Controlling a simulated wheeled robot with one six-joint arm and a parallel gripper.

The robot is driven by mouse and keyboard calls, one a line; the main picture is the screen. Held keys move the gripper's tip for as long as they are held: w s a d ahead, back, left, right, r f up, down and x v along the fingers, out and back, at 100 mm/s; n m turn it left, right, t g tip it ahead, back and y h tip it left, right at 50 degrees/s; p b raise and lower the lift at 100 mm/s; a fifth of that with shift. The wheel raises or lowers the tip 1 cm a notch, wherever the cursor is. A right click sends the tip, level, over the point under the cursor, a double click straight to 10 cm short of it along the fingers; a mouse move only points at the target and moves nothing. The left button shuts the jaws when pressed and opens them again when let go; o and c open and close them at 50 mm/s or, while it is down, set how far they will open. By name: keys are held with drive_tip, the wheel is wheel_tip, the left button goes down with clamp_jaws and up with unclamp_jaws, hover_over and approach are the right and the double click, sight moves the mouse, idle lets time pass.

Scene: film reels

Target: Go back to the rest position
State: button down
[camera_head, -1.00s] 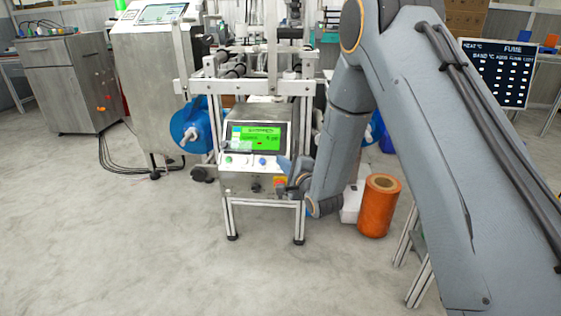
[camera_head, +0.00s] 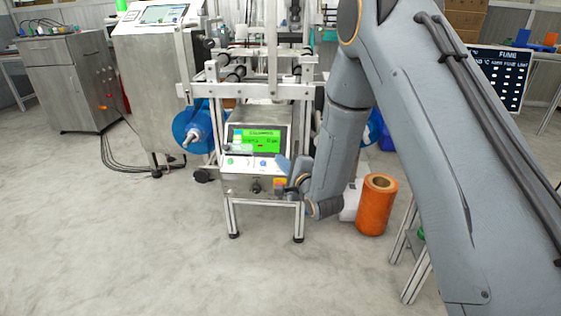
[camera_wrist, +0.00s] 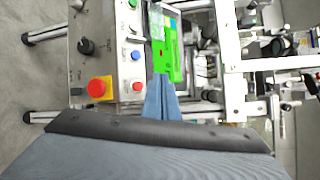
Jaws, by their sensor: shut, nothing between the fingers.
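My gripper (camera_head: 283,163) is in front of the right side of the machine's control panel (camera_head: 243,162) in the head view. In the wrist view my gripper (camera_wrist: 161,82) is shut and empty, with its blue-grey fingers together and pointing at the green screen (camera_wrist: 168,52). Whether the fingertips touch the panel I cannot tell. A red button on a yellow base (camera_wrist: 98,88) and several small buttons sit beside the fingers. The green screen also shows in the head view (camera_head: 262,138).
An orange roll (camera_head: 375,208) stands on the floor right of the machine. A blue film reel (camera_head: 192,128) is mounted at the machine's left. A grey cabinet (camera_head: 65,85) stands at the far left. The floor (camera_head: 130,240) in front is clear.

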drive_tip(key=shift+s+r, duration=0.3)
drive_tip(key=shift+s, duration=0.05)
drive_tip(key=s+d+r+n+g+h, duration=0.25)
drive_tip(key=s+n+g, duration=0.35)
drive_tip(key=s, duration=0.8)
drive_tip(key=s+d+r+n+g+h, duration=0.3)
drive_tip(key=s+n, duration=0.5)
drive_tip(key=s, duration=0.6)
drive_tip(key=s+d+r+n+g+h, duration=0.25)
drive_tip(key=s+n+g, duration=0.4)
drive_tip(key=s, duration=0.75)
drive_tip(key=d+r+m+p, duration=0.2)
drive_tip(key=d+r+p, duration=0.5)
drive_tip(key=p, duration=0.5)
drive_tip(key=s+d+r+m+p, duration=0.1)
drive_tip(key=d+r+m+p, duration=0.1)
drive_tip(key=d+r+p, duration=0.5)
wheel_tip(320, 180, up, 4)
drive_tip(key=p, duration=0.4)
drive_tip(key=shift+d+r+t+p, duration=0.15)
drive_tip(key=shift+d+t+p, duration=0.2)
drive_tip(key=shift+p, duration=0.05)
